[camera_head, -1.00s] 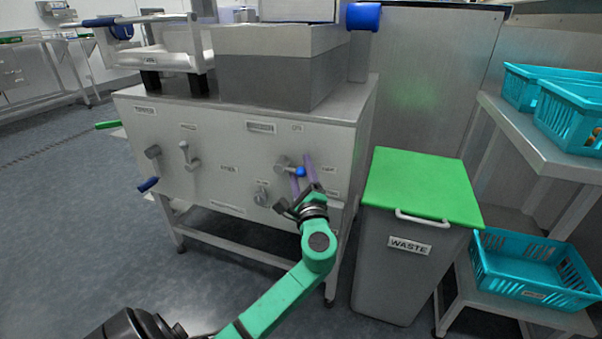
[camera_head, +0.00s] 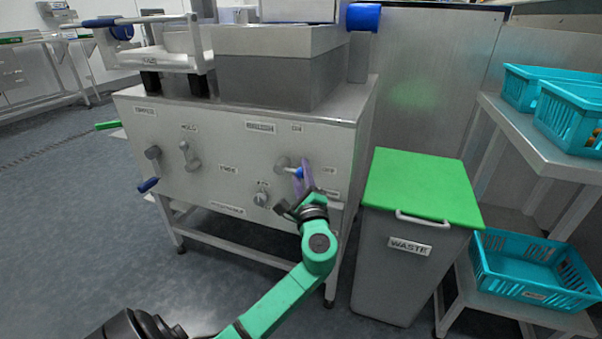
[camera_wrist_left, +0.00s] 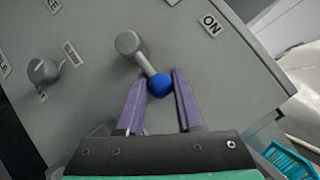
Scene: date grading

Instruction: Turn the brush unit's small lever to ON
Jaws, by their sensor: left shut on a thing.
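The brush unit's small lever has a grey hub (camera_head: 282,163) and a blue ball end (camera_head: 299,172) on the front panel of the grey machine. In the left wrist view its grey arm (camera_wrist_left: 145,62) slants down right from the hub to the blue ball (camera_wrist_left: 160,86). An ON label (camera_wrist_left: 210,24) is up and right of the ball there. The lever does not point at it. My left gripper (camera_head: 304,172) has its purple fingers on both sides of the ball, shut on it; they also show in the left wrist view (camera_wrist_left: 158,88). My right gripper is out of view.
Below the lever is a small knob (camera_head: 261,195). Farther left on the panel are other levers (camera_head: 190,158) and a blue-ended handle (camera_head: 149,185). A waste bin with a green lid (camera_head: 420,190) stands close right of the machine. Turquoise crates (camera_head: 530,268) are on the rack at right.

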